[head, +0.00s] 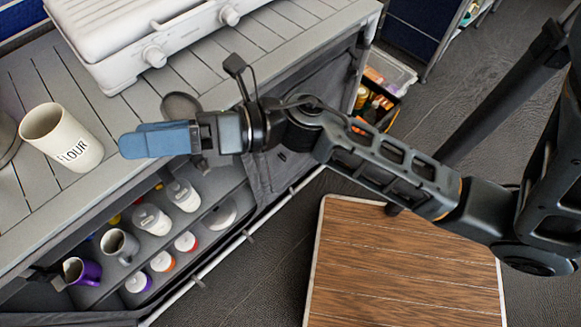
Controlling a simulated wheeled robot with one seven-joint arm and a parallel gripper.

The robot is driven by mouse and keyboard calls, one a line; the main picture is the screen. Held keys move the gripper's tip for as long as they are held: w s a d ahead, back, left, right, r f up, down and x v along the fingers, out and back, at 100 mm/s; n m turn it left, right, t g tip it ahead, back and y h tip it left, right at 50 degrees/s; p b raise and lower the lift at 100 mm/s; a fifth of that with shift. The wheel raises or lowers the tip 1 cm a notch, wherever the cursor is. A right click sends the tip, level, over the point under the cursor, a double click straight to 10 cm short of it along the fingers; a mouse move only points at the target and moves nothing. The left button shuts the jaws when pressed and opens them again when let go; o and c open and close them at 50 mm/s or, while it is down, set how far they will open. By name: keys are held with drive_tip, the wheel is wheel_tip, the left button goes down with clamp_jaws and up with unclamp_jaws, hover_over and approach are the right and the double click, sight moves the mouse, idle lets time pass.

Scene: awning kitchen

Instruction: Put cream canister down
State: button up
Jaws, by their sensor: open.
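A cream canister (68,138) with "FLOUR" lettering stands on the grey slatted counter (25,85), near its front edge at the left. It looks upright, with its open mouth facing up. My gripper (128,146) has blue fingers that point left toward the canister. A small gap shows between the fingertips and the canister's side. The fingers are seen from the side and overlap, with nothing visible between them. The gripper is open and empty.
A white grill appliance (140,30) sits at the counter's back. A small dark round object (181,106) lies near my wrist. Shelves below hold white bottles (152,219), a grey mug (119,245) and a purple mug (82,271). A wooden table (400,265) stands at lower right.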

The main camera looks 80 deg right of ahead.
drive_tip(key=s+f+m+g+h, duration=0.2)
drive_tip(key=s+m+h, duration=0.2)
drive_tip(key=s+m, duration=0.6)
drive_tip(key=s+f+m+g+h, duration=0.1)
drive_tip(key=s+f+m+h, duration=0.2)
drive_tip(key=s+m, duration=0.8)
drive_tip(key=m+h, duration=0.2)
drive_tip(key=m, duration=0.9)
drive_tip(key=shift+s+d+g, duration=0.15)
drive_tip(key=shift+d+g, duration=0.1)
drive_tip(key=shift+g, duration=0.15)
